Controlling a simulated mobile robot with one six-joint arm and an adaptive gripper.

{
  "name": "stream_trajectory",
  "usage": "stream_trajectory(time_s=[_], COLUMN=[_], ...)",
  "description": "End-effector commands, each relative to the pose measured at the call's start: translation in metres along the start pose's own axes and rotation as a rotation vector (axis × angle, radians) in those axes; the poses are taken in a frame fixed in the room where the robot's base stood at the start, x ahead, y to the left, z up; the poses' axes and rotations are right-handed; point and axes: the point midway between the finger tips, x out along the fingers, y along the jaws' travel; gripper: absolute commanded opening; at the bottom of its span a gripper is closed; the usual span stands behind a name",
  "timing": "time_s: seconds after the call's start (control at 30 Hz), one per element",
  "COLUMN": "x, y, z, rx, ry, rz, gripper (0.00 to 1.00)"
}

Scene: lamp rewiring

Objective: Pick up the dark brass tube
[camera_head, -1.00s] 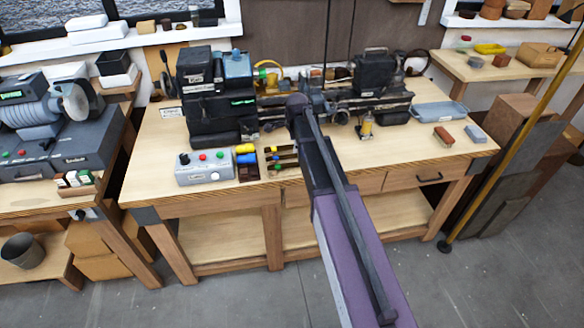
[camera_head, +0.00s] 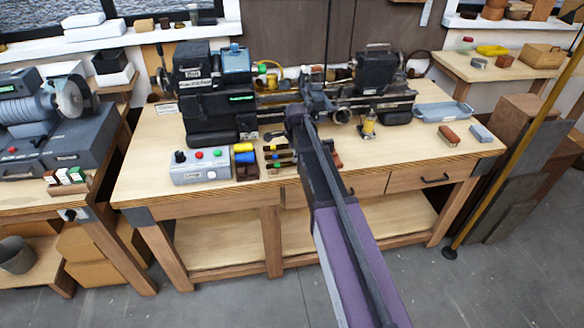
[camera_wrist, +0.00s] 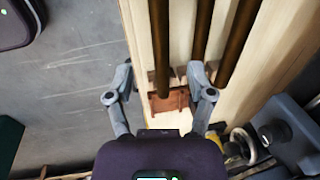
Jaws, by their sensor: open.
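Three long dark brown tubes show in the wrist view: a left one (camera_wrist: 160,45), a middle one (camera_wrist: 202,30) and a right one (camera_wrist: 238,45). They run side by side over pale wood, with a notched brown wooden piece near their lower ends. I cannot tell by colour which is the dark brass tube. My gripper (camera_wrist: 162,78) is open and empty, its two fingers spread. The lower end of the left tube shows between the fingers, with no clear contact. In the head view my arm hides the gripper, and I cannot make out the tubes.
A black lathe (camera_head: 208,100) stands on the wooden bench (camera_head: 150,165). A grey control box (camera_head: 200,167) sits near its front edge. A blue-grey tray (camera_head: 443,111) and a brown brush (camera_head: 448,135) lie at the right. A tall yellow pole (camera_head: 515,130) stands beside the bench.

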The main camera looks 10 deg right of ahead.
Motion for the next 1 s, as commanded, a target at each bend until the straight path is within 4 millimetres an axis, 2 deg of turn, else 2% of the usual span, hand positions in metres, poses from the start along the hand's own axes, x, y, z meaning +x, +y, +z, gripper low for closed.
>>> stream_trajectory(time_s=[0.53, 1.0], x=[0.004, 0.038], y=[0.0, 0.0], z=[0.0, 0.002], rx=[0.0, 0.0], ry=[0.0, 0.0], rz=[0.0, 0.0], gripper=[0.69, 0.69])
